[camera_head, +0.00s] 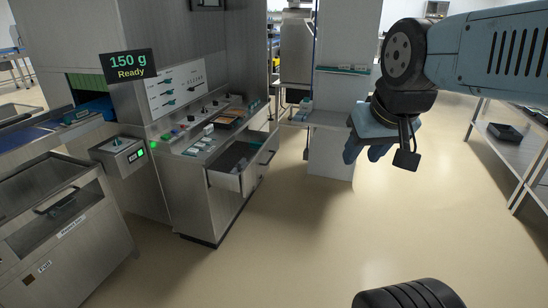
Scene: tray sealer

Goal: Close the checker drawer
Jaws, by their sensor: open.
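The checker drawer (225,181) is pulled out of the steel cabinet (192,205) beneath the sloped control console. It stands open toward the right, with its handle side facing right and some dark and greenish items inside. My gripper (364,153) hangs from my arm at the right of the picture, fingers pointing down. It is open, with nothing seen between the fingers. It is well to the right of the drawer and apart from it.
A display (130,65) reads "150 g Ready". A steel bin cabinet (62,240) stands at the left front. A white cabinet (331,145) stands behind my gripper, and a shelf table (510,153) is at the right. The floor right of the drawer is clear.

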